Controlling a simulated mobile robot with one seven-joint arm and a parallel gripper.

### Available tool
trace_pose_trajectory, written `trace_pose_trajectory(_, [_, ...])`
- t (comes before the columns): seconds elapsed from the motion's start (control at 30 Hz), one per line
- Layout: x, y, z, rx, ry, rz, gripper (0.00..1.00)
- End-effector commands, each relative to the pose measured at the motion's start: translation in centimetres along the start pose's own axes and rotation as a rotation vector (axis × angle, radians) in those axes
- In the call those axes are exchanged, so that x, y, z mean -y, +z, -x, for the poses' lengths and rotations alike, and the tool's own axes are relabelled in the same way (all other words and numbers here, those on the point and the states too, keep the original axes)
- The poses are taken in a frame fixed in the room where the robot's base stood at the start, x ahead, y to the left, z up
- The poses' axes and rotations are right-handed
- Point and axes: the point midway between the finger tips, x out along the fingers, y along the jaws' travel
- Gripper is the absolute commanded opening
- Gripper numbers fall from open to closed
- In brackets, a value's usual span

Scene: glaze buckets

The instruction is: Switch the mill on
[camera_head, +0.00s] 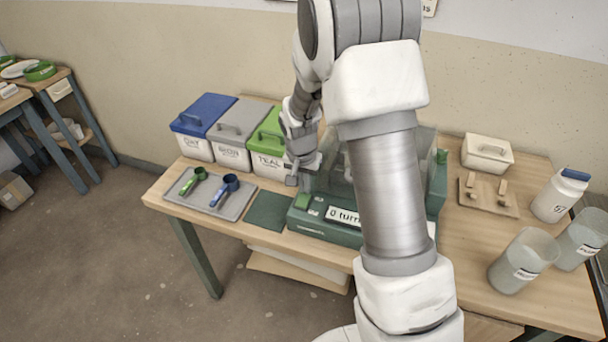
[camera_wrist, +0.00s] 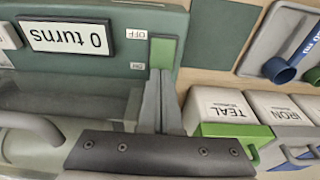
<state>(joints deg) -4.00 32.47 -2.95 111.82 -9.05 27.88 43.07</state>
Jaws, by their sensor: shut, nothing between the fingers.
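The mill (camera_head: 340,232) is a dark green machine at the middle of the table, with a clear cover and a display (camera_head: 345,216) reading "0 turns". Its green switch (camera_head: 303,201) is at the left end of the front panel. In the wrist view, the mill (camera_wrist: 60,75) appears upside down, and the switch (camera_wrist: 164,50) lies beside OFF and ON labels. My gripper (camera_wrist: 160,72) is shut and empty, its fingertips over the switch's ON end; I cannot tell whether they touch it. In the head view, my gripper (camera_head: 296,182) is just behind the switch.
Lidded bins in blue (camera_head: 205,115), grey (camera_head: 236,122) and green (camera_head: 268,138) stand left of the mill. A grey tray (camera_head: 209,207) holds two scoops. At right are a white lidded box (camera_head: 487,153), a wooden board (camera_head: 488,207), a jar (camera_head: 560,196) and two clear buckets (camera_head: 522,262).

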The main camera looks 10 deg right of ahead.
Motion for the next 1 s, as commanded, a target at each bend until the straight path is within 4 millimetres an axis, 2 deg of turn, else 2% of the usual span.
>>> trace_pose_trajectory(0.2, [0.0, 0.0, -0.9, 0.0, -0.001, -0.001, 0.0])
trace_pose_trajectory(1.0, [0.0, -0.1, -1.4, 0.064, 0.005, 0.0, 0.0])
